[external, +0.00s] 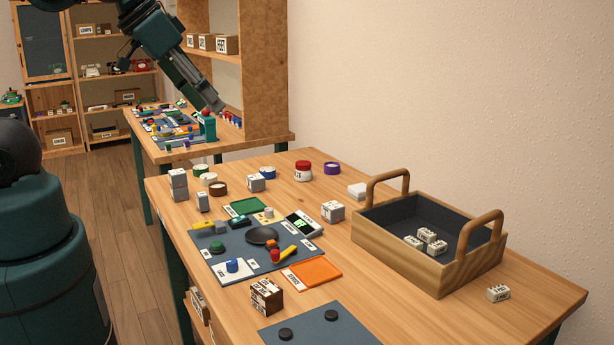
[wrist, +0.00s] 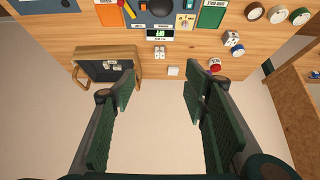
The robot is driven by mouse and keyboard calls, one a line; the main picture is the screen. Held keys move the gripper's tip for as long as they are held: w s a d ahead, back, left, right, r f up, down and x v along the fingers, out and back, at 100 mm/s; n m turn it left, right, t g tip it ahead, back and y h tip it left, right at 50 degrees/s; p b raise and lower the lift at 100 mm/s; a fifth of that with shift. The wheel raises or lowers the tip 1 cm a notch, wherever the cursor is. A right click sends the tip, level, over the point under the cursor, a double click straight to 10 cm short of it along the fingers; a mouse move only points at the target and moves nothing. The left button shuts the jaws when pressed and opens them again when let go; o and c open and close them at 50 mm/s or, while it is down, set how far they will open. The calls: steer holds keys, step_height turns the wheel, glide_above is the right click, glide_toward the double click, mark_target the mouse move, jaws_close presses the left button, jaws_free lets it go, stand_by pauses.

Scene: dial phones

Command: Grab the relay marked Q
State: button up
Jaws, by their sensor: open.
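I cannot read a Q on any piece. Small white labelled blocks (external: 427,235) lie inside the wooden tray (external: 385,255), and one more white block (external: 498,293) lies on the table to its right. Grey labelled cubes (external: 333,211) (external: 256,182) stand on the table. The tray's blocks also show in the wrist view (wrist: 112,65), as does a pale cube (wrist: 160,53). My gripper (wrist: 160,83) is open and empty. In the external view it is high above the far part of the table, away from the tray and blocks.
The tray has two upright arched handles (external: 482,232). A dark panel (external: 225,262) with knobs, an orange plate (external: 312,273) and a dark brown labelled cube (external: 266,293) are on the table. Round containers (external: 303,170) stand at the back. Bare wood lies around the tray.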

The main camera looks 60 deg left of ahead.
steer(key=c, duration=0.3)
steer(key=shift+c, duration=0.2)
steer(key=shift+a, duration=0.1)
steer(key=m+g+b, duration=0.5)
steer(key=m+g, duration=0.2)
steer(key=m, duration=1.1)
glide_above(202, 194)
steer(key=d, duration=0.1)
steer(key=f, duration=2.5)
steer(key=shift+w+f, duration=0.15)
steer(key=shift+w, duration=0.05)
steer(key=shift+s+a+f+m, duration=0.2)
steer(key=shift+a+f+m, duration=0.15)
steer(key=shift+f, duration=0.25)
